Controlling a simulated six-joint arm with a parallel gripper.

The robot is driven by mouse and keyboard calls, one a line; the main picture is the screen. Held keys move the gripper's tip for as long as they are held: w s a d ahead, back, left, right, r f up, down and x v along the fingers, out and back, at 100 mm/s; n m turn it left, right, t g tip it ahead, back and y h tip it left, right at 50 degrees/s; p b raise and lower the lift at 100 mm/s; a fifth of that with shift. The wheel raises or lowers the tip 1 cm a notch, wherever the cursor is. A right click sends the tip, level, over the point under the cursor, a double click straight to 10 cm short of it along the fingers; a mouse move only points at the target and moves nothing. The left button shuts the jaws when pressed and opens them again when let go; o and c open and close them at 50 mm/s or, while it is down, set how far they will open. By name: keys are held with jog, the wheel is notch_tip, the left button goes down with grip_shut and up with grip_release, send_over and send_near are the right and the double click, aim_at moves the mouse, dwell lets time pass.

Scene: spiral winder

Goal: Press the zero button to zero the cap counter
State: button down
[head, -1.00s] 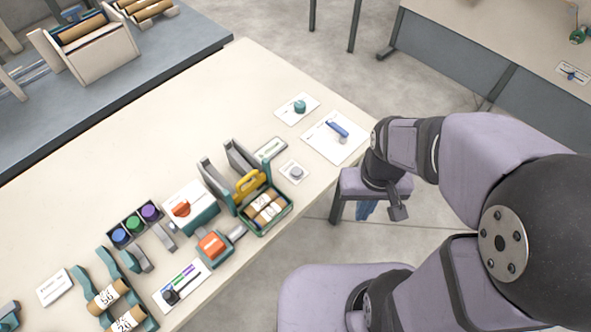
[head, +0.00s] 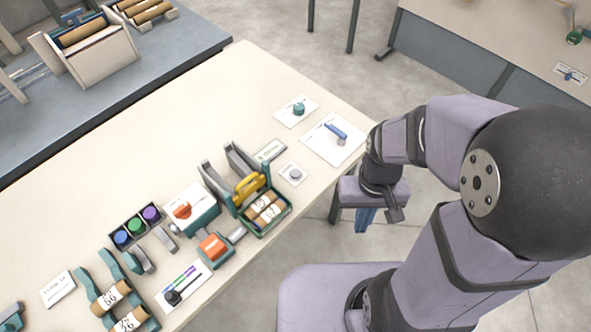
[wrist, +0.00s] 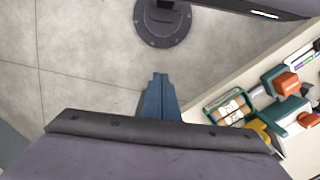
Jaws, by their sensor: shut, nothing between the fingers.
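My gripper (head: 365,222) has blue fingers that are shut and empty. It points down over the floor, off the table's right edge; in the wrist view the closed fingers (wrist: 160,90) also hang over bare floor. A round grey button (head: 295,174) sits on a small white plate near that edge, left of my gripper and well apart from it. A small grey-framed display (head: 270,150) lies just behind it. An orange square button (head: 214,244) on a teal base is further left. I cannot read any label to tell which is the zero button.
A green tray of brown rolls (head: 266,212) and a yellow handle (head: 250,187) stand beside the grey button. A white card with a blue lever (head: 335,131) and a teal knob (head: 298,107) are behind. The table's back left is clear.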

jog(key=d+f+n+g+h+p, duration=0.2)
jog(key=d+f+n+p, duration=0.15)
jog(key=f, duration=0.25)
jog(key=w+f+t+y, duration=0.1)
jog(key=w+f+t, duration=0.3)
jog(key=w, duration=0.7)
jog(key=w+a+r+t+y, duration=0.1)
jog(key=w+a+r+y, duration=0.1)
jog(key=a, duration=0.3)
jog(key=w+a+r+m+t+y, duration=0.1)
jog(key=w+a+r+t+y, duration=0.1)
jog(key=w+a, duration=0.3)
jog(key=w+a+r+m+t+y, duration=0.1)
jog(key=w+a+r+t+y, duration=0.1)
jog(key=a, duration=0.5)
jog(key=shift+w+r+y, duration=0.8)
jog(key=shift+w+y, duration=0.15)
jog(key=shift+y, duration=0.15)
jog(key=shift+d+f+b, duration=0.1)
jog(key=shift+f+b, duration=0.05)
jog(key=shift+b, duration=0.3)
